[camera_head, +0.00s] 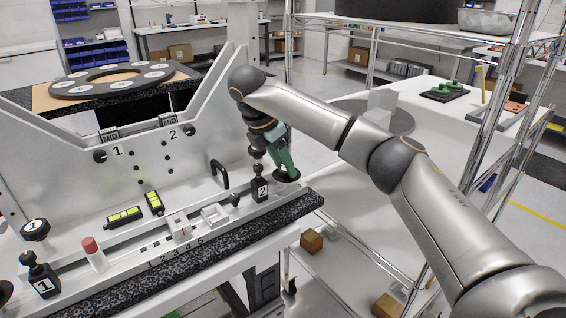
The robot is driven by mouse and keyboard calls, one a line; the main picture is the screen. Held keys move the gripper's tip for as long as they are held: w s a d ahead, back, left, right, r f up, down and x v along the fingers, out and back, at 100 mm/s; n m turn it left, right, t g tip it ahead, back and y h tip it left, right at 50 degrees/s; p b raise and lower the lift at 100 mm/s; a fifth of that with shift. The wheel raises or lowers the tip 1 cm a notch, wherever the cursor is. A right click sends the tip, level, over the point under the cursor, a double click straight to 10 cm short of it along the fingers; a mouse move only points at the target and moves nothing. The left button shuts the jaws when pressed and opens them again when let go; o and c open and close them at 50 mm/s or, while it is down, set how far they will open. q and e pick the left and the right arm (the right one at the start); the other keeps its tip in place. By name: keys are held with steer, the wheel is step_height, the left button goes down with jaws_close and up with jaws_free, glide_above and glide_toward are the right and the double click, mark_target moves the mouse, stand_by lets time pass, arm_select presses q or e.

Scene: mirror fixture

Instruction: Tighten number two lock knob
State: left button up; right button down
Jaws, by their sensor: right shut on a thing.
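The number two lock knob (289,177) is a black round knob at the right end of the white fixture, beside a black block marked 2 (261,188). My right gripper (286,170), with green fingers, reaches down from above and is shut on this knob. Its fingers and wrist hide part of the knob. The matching number one knob (36,228) stands at the left end near a black block marked 1 (43,282). My left gripper is not in view.
A black handle (220,173) rises from the fixture left of my right gripper. Two green-yellow levels (124,217) and a red-topped cylinder (93,250) are farther left. A speckled dark rail (230,243) runs along the front. A metal wire rack (500,90) stands right.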

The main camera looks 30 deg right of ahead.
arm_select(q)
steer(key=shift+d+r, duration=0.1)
arm_select(e)
steer(key=shift+c, duration=1.7)
jaws_free()
arm_select(q)
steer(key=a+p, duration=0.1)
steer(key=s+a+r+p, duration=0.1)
steer(key=p, duration=0.1)
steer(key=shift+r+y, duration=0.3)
arm_select(e)
steer(key=v, duration=1.2)
steer(key=shift+r, duration=0.3)
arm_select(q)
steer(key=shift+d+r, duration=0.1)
arm_select(e)
steer(key=shift+s, duration=0.1)
